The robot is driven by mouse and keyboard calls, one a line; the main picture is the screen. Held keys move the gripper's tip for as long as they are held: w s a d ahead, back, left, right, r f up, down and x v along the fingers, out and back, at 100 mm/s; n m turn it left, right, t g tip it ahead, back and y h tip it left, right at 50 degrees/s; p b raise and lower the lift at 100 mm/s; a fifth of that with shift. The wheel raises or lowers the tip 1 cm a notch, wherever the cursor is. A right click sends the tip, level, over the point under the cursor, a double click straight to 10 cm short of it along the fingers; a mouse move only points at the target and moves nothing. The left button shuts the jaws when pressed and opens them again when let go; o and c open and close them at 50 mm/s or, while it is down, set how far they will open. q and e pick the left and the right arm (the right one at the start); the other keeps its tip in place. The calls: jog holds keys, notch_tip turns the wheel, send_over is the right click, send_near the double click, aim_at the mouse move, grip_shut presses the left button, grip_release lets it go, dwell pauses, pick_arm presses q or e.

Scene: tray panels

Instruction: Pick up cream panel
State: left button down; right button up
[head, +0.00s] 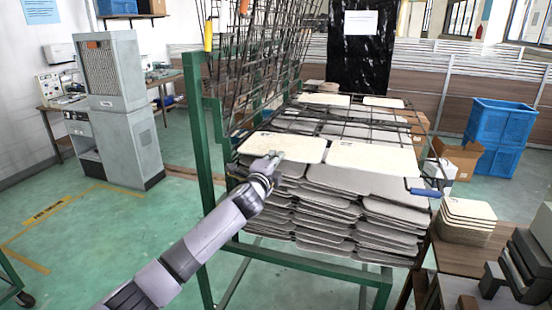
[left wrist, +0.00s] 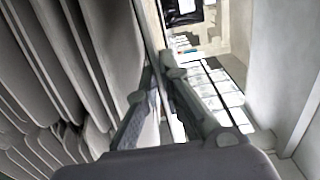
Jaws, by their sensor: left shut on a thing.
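A cream panel (head: 290,147) with rounded corners lies on top of the front left stack in the green rack. My left gripper (head: 272,160) reaches in from the lower left and is shut on the panel's near edge.
A second cream panel (head: 375,157) tops the stack to the right. The green rack post (head: 199,130) stands left of my gripper, with wire grids leaning above. A blue-handled wire grid (head: 424,191) sits at the right. A short panel stack (head: 467,212) stands on the right bench.

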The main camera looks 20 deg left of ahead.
pick_arm(q)
jog(key=s+r+p, duration=0.6)
jog(key=s+p, duration=0.2)
jog(key=p, duration=0.1)
jog(key=shift+r, duration=0.3)
dwell(0.4)
jog(key=shift+a, duration=0.1)
